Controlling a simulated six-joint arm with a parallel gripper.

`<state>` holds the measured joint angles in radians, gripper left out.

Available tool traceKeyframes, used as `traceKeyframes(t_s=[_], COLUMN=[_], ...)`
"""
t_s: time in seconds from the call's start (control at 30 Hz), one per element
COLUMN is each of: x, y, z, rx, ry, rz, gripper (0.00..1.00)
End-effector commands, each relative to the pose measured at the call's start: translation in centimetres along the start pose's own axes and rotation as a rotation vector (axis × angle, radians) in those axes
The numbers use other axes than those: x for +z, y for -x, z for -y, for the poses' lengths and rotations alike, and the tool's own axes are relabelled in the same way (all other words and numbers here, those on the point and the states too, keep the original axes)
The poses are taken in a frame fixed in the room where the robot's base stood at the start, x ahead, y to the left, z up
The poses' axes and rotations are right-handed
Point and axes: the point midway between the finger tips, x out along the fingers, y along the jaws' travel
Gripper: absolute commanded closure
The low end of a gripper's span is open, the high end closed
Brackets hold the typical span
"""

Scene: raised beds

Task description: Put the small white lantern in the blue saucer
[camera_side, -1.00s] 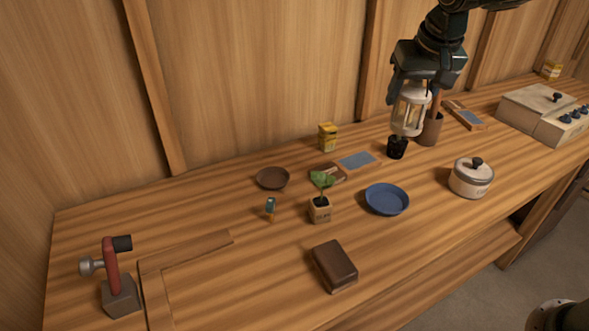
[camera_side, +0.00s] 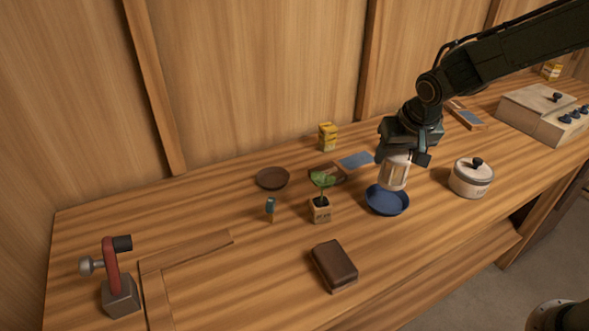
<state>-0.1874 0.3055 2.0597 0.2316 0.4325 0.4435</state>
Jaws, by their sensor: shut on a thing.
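The small white lantern (camera_side: 394,174) is held in my gripper (camera_side: 405,156), which is shut on its upper part. The lantern is close to upright, with a slight tilt. Its lower end overlaps the back part of the blue saucer (camera_side: 386,208) in the picture. I cannot tell whether its base touches the saucer. The saucer lies on the wooden bench, and its back rim is partly hidden by the lantern.
A lidded white pot (camera_side: 471,178) stands just right of the saucer. A small potted plant (camera_side: 320,208) stands to its left. A brown box (camera_side: 334,266) lies in front. A brown saucer (camera_side: 272,178) and a yellow tin (camera_side: 328,137) are farther back.

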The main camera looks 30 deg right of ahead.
Motion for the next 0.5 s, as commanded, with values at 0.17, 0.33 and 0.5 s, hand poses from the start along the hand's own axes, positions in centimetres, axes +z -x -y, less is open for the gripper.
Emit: traceKeyframes(t_s=[0.17, 0.33, 0.5], x=[0.6, 0.7, 1.0], y=[-1.5, -1.7, -2.4], z=[0.0, 0.0, 0.0], rx=[0.0, -0.001, 0.001], ry=[0.0, 0.0, 0.001], rz=[0.001, -0.001, 0.002], gripper=[0.69, 0.69, 0.69])
